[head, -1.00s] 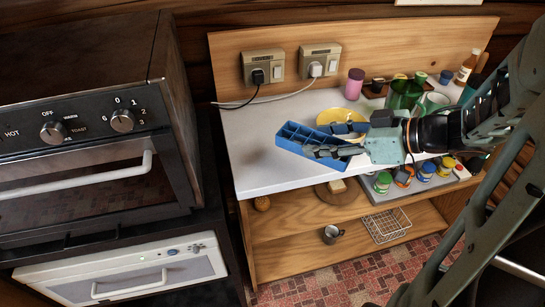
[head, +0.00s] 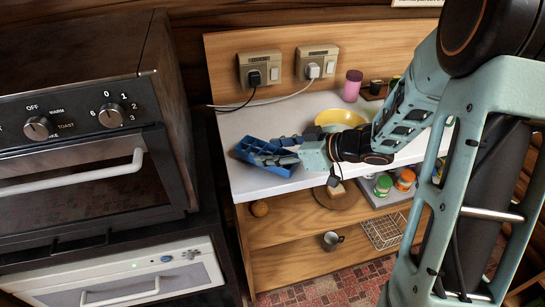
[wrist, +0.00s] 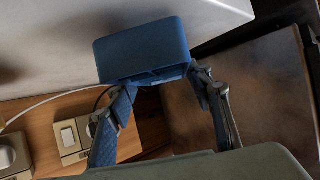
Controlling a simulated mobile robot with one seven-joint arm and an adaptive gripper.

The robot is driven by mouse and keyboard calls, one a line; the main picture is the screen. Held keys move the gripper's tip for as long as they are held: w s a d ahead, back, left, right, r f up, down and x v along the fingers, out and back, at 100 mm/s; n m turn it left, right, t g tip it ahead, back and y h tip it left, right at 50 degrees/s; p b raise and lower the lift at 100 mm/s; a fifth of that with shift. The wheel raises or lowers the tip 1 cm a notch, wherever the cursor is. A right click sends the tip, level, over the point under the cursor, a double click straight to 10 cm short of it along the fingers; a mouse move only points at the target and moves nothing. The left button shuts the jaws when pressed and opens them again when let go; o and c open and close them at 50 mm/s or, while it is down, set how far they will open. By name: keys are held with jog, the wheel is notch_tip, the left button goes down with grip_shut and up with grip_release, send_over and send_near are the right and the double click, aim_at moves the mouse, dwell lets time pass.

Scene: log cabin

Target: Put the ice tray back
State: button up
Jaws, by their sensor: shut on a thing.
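The blue ice tray (head: 262,151) has open compartments and is at the left end of the white counter, tilted. I cannot tell whether it touches the counter. My gripper (head: 285,150) is shut on it from the right. In the wrist view the tray (wrist: 143,48) sits between the two finger tips of my gripper (wrist: 157,92), its near side facing the camera. A white-fronted appliance (head: 150,283) with a bar handle is low on the left, its front closed; a small green light shows on it.
A black toaster oven (head: 165,150) stands left, above the white-fronted appliance. The white counter (head: 240,180) holds a yellow bowl (head: 340,117) and a pink jar (head: 352,85). Sockets with plugs (head: 254,77) are on the back board. Shelves below hold a mug (head: 331,239) and wire basket (head: 384,230).

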jog(key=shift+f, duration=0.65)
jog(key=shift+f, duration=0.1)
jog(key=o, duration=1.2)
jog(key=shift+o, duration=0.2)
jog(key=shift+d+r, duration=0.15)
jog(key=shift+r, duration=0.1)
jog(key=p+v, duration=0.2)
jog(key=v, duration=0.9)
jog(key=shift+s+d, duration=0.25)
jog(key=shift+d, duration=0.05)
jog(key=shift+w+r, duration=0.1)
